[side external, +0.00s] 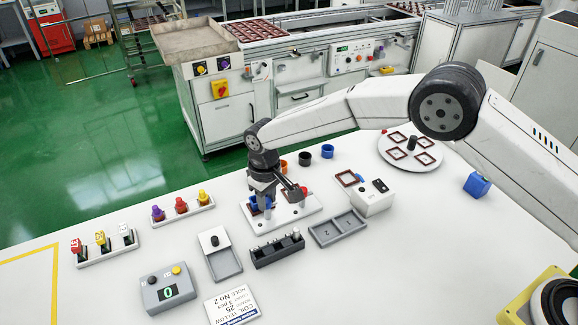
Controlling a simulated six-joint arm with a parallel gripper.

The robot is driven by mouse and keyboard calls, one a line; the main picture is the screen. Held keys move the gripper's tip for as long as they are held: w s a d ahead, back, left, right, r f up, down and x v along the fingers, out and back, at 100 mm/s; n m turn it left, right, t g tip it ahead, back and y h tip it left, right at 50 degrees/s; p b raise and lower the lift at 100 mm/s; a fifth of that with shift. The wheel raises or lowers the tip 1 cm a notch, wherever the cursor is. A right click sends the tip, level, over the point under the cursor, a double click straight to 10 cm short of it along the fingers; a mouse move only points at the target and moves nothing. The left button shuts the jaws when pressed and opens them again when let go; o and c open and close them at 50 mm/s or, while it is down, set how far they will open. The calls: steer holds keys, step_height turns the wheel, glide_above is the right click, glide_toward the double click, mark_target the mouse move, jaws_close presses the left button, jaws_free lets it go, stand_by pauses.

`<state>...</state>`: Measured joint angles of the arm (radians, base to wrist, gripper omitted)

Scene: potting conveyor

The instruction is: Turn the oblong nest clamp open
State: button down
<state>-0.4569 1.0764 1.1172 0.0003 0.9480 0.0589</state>
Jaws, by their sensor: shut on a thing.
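A white fixture plate (287,222) lies on the table with the nests on it. My gripper (262,203) points down over its left end, shut on a blue clamp part (268,203). The fingers and wrist hide much of that clamp, so its turn angle cannot be told. A dark red square frame part (290,207) sits on the plate just right of the gripper. A red knob (303,192) stands at the plate's right side. The shape of each nest is too small to tell clearly.
A dark block with pegs (277,251) and grey trays (338,229) stand in front. A white box (372,202) is to the right. Orange, black and blue cups (327,151) stand behind. Racks of coloured knobs (182,210) are left.

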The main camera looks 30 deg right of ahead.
mark_target(268, 201)
steer(key=shift+m, duration=1)
steer(key=shift+c, duration=2)
jaws_free()
steer(key=shift+r, duration=3.9)
